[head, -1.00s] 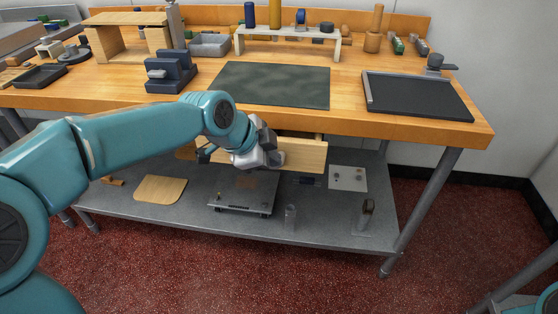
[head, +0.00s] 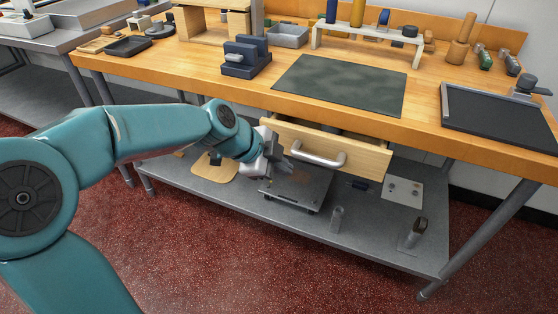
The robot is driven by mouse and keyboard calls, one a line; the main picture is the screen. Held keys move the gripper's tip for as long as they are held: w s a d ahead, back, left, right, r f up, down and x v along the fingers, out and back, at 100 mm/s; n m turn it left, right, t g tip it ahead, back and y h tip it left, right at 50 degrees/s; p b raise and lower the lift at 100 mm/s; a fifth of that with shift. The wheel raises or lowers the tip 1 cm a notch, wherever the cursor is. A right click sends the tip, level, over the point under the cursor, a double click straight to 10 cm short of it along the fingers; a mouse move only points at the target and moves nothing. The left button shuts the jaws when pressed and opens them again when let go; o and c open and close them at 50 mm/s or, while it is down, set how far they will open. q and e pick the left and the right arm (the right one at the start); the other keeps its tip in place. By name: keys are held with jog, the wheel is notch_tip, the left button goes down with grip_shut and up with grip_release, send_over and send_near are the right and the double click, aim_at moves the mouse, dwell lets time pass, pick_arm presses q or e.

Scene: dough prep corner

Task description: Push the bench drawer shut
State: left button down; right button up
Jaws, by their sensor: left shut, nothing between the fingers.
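The bench drawer (head: 362,151) has a pale wooden front with a silver bar handle (head: 320,157). It sits under the bench top and stands partly open, with a dark gap showing behind the top of its front. My left gripper (head: 284,163) is shut and empty. It is at the left end of the drawer front, just below and left of the handle; I cannot tell whether it touches the front. My right gripper is not in view.
The wooden bench top (head: 425,124) carries a dark mat (head: 340,84), a blue-grey block fixture (head: 246,57) and a black tray (head: 500,115). A grey lower shelf (head: 375,240) holds a flat scale-like plate (head: 298,186) and small items. Red floor lies open in front.

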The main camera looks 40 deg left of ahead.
pick_arm(q)
jog(key=w+f, duration=0.3)
jog(key=w, duration=0.4)
jog(key=shift+d+f+p, duration=0.2)
jog(key=shift+d+p, duration=0.15)
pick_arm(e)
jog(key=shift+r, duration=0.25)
